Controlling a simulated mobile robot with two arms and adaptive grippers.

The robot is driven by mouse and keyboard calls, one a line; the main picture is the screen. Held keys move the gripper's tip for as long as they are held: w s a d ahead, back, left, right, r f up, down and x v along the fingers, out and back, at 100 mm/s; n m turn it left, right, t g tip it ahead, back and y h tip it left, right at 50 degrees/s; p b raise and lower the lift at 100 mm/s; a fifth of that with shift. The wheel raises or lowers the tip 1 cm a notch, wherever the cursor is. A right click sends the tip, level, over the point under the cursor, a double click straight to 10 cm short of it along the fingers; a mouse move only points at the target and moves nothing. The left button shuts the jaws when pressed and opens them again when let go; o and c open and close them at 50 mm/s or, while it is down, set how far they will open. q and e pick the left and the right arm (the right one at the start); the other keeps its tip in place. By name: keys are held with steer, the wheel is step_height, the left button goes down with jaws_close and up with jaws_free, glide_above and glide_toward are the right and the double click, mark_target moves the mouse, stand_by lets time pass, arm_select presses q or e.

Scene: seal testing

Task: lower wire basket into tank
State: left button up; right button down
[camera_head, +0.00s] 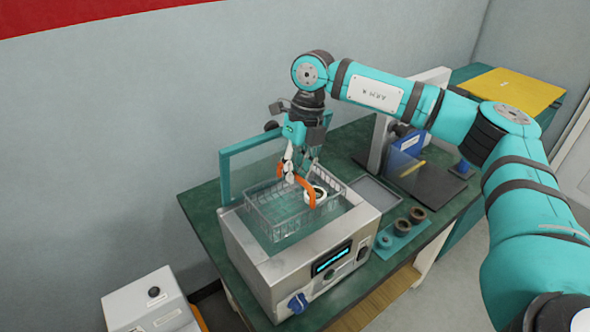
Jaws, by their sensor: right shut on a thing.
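A wire basket (262,207) with an orange handle (309,190) is at the open top of the tank (294,262), a metal box with a small blue display. The basket looks partly within the tank opening; its exact depth is hard to tell. A whitish ring (317,194) shows inside the basket. My right gripper (297,172) is above the basket, pointing down and shut on the orange handle. My left gripper is not in view.
A teal-framed clear lid (228,171) stands raised behind the tank. A white box (150,303) is at lower left.

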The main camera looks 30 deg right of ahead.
steer(key=shift+w, duration=0.1)
stand_by(0.3)
steer(key=shift+f+b, duration=0.65)
steer(key=shift+f, duration=0.25)
steer(key=c, duration=1.4)
jaws_free()
steer(key=shift+o, duration=0.2)
steer(key=shift+r+p, duration=3.7)
steer(key=shift+r, duration=1.9)
steer(key=shift+f, duration=0.1)
